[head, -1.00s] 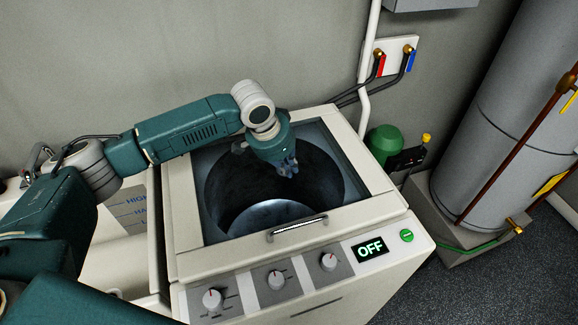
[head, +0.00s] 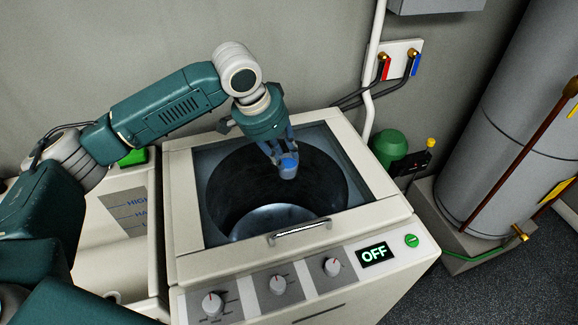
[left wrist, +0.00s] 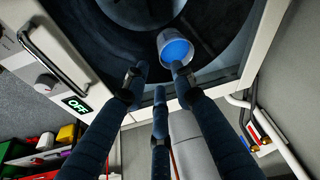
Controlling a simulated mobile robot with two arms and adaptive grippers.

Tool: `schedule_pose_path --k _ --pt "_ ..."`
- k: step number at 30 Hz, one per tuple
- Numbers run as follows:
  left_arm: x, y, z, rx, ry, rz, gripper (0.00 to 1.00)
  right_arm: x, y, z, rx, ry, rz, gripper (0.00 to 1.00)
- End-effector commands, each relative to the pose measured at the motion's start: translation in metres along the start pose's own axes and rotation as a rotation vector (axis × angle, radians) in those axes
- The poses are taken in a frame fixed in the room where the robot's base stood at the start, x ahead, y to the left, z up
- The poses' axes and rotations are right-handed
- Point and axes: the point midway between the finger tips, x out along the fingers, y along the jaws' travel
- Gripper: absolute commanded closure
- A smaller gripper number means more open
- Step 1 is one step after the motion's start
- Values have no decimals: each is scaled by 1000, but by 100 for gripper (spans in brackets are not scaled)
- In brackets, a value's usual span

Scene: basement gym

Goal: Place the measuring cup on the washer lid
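The measuring cup (head: 289,168) is small and pale with a blue inside. It stands on the glass of the washer lid (head: 185,215), over the dark drum, right of the lid's middle. It also shows in the left wrist view (left wrist: 176,48), just beyond the fingertips. My left gripper (head: 280,155) is above and slightly behind the cup, its fingers spread and empty. One fingertip overlaps the cup's edge in the left wrist view; I cannot tell if it touches. My right gripper is not in view.
The lid handle (head: 300,230) is at the front edge, above the knobs and the OFF display (head: 374,254). A green tank (head: 388,148), pipes and a grey cylinder (head: 500,130) are at the right. The lid glass around the cup is clear.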

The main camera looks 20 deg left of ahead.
Motion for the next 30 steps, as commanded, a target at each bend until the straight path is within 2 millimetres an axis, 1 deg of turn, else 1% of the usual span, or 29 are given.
schedule_pose_path --k 3,6,9,23,26,30 --pt "-19 -1 0 -1 2 -2 74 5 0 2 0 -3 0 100" --pt "-29 0 0 0 0 0 74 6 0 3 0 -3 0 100" --pt "-34 0 0 -1 0 0 74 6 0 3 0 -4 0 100" --pt "-36 0 0 -1 -1 0 74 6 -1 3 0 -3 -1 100" --pt "-42 0 -2 -1 -1 0 74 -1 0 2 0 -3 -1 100" --pt "-66 -1 -11 -1 0 0 74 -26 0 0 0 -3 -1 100"
